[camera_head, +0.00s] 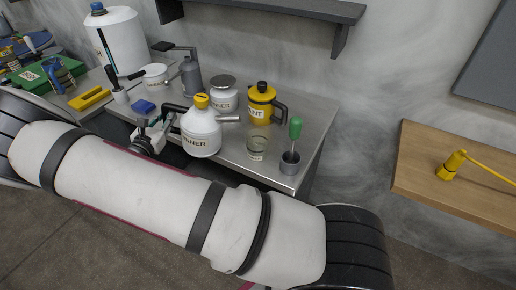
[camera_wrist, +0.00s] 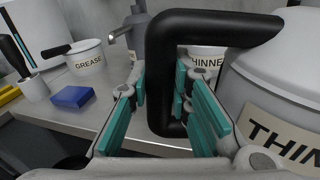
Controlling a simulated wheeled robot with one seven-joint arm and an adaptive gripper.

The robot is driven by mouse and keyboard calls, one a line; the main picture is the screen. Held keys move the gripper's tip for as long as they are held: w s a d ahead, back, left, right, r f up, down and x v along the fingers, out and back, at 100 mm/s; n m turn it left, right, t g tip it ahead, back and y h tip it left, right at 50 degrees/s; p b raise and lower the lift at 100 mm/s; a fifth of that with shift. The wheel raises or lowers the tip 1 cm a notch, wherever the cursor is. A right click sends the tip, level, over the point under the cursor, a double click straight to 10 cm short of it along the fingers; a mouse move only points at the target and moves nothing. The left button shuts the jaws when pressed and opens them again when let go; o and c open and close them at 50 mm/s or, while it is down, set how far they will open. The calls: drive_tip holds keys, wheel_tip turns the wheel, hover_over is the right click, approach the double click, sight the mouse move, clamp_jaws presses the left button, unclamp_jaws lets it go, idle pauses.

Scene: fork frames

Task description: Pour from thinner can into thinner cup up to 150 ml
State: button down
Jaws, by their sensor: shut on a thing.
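The thinner can (camera_head: 201,133) is white with a yellow cap and a grey spout pointing right. It looks upright, its base overlapping the bench's front edge; I cannot tell how high it is. My gripper (camera_wrist: 164,82) is shut on its black handle (camera_wrist: 216,27), the teal pads on either side. The can's labelled white body (camera_wrist: 275,95) fills the right of the wrist view. A clear cup (camera_head: 257,146), apparently the thinner cup, stands right of the can, apart from the spout. Its label is too small to read, and no liquid level is clear.
Behind the can are a white lidded pot (camera_head: 223,100) and a yellow can (camera_head: 261,105). A grey holder (camera_head: 290,165) with a green-handled tool stands right of the cup. A grease pot (camera_head: 155,76) and blue block (camera_head: 144,106) are left. A shelf (camera_head: 275,10) hangs above.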

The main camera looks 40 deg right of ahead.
sight(170, 106)
drive_tip(key=shift+s+d+f+p, duration=0.25)
drive_tip(key=shift+s+d+p, duration=0.65)
drive_tip(key=shift+s, duration=0.3)
idle(0.5)
drive_tip(key=shift+m, duration=0.8)
drive_tip(key=shift+w+r+p, duration=0.1)
drive_tip(key=shift+r+p, duration=0.9)
drive_tip(key=shift+r, duration=1)
drive_tip(key=shift+r+m+p, duration=0.6)
drive_tip(key=shift+r, duration=0.15)
idle(2.8)
